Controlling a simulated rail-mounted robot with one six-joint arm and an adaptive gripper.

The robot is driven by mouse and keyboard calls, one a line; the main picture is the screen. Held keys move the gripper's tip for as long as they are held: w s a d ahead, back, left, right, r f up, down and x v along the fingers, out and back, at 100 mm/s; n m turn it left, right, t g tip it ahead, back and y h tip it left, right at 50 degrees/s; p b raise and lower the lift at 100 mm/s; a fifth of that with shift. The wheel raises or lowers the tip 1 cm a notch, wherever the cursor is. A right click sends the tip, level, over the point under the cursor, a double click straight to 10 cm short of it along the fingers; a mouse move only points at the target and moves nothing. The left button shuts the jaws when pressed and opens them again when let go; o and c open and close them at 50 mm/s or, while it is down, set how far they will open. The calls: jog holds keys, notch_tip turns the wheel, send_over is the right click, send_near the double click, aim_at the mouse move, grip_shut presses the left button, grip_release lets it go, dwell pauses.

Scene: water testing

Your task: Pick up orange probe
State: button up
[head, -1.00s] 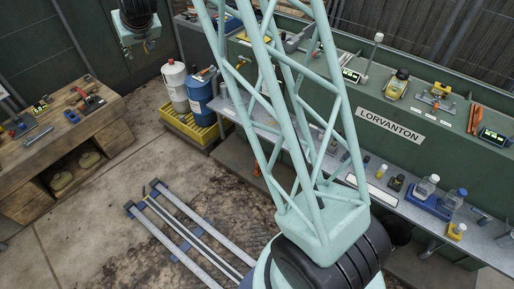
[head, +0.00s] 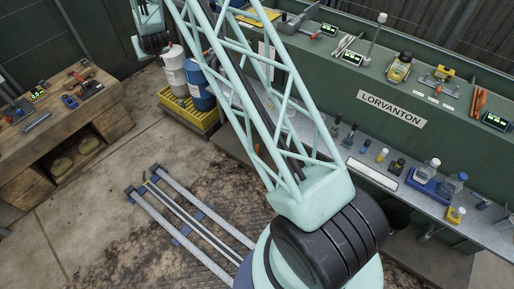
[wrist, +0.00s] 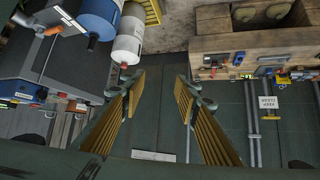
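An orange elongated item (head: 479,103) lies on the upper ledge of the green bench at the far right, well away from my arm. I cannot tell for certain that it is the orange probe. Another small orange bit (head: 257,149) is mostly hidden behind my lattice link.
A blue drum (head: 198,88) and a white drum (head: 173,72) stand on a yellow pallet (head: 186,117). A wooden workbench (head: 98,108) with tools is at left. Bottles stand in a blue tray (head: 431,192) on the grey lower shelf.

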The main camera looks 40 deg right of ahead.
jog(key=w+d+f+t+h+b, duration=0.1)
jog(key=d+f, duration=0.3)
jog(key=f, duration=1.2)
jog(key=w+d+f+t+h, duration=0.15)
jog(key=d+f, duration=0.25)
jog(key=f, duration=1.2)
jog(key=s+d+f+m+h+b, duration=0.3)
jog(key=s+d+f+h+b, duration=0.15)
jog(key=s+d+f, duration=1.65)
jog(key=s+f+b, duration=0.1)
jog(key=s+f, duration=0.3)
jog(key=s, duration=0.3)
jog(key=s+a+f+m+t+h+b, duration=0.1)
jog(key=s+f, duration=0.4)
jog(key=s, duration=0.3)
jog(key=s+f+b, duration=0.1)
jog(key=s+f, duration=0.3)
jog(key=s, duration=0.4)
jog(key=shift+s+a+f+t+h, duration=0.2)
jog(key=shift+a+f+t+h, duration=0.05)
jog(key=shift+a+t+h, duration=0.1)
